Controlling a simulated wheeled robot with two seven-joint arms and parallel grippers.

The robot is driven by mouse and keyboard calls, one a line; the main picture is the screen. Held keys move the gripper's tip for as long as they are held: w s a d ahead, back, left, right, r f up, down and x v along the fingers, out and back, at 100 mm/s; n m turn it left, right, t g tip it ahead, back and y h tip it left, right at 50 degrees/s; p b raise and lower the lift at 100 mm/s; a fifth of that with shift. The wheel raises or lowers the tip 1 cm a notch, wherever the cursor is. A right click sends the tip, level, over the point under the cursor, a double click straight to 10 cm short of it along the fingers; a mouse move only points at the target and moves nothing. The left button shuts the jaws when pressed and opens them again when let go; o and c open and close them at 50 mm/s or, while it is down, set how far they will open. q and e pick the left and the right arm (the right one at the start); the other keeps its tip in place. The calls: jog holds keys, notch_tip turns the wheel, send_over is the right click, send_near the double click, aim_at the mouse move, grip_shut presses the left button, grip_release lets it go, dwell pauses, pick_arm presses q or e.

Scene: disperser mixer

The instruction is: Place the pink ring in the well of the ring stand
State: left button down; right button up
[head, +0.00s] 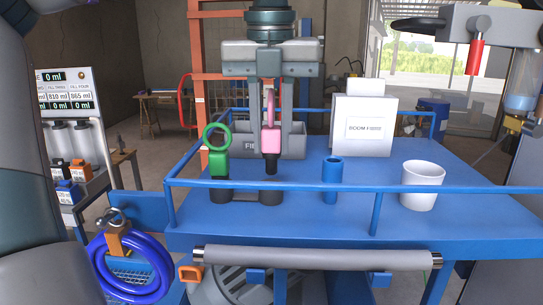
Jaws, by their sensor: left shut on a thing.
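The pink ring (270,137) is a pink block with an upright loop on top and a dark lower tip. My left gripper (270,143) comes down from the top of the head view and is shut on it. The ring's dark tip hangs just above the right well of the ring stand (246,195), with a small gap visible. The stand is dark, with two cup-like wells, on the blue table. A green ring (218,160) stands upright in the left well. The inside of the right well is hidden. My right gripper is not in view.
The blue table (300,215) has a blue rail (400,188) around it. A blue cylinder (332,182) and a white cup (422,186) stand right of the stand. A grey bin (292,145) and a white box (362,127) are behind. A coiled blue hose (130,270) hangs at lower left.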

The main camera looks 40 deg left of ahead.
aim_at(271, 158)
pick_arm(q)
jog(key=shift+a+f+p, duration=0.1)
jog(key=shift+f+p, duration=0.9)
jog(key=shift+f, duration=1)
jog(key=shift+f, duration=0.1)
jog(key=c, duration=1.5)
grip_release()
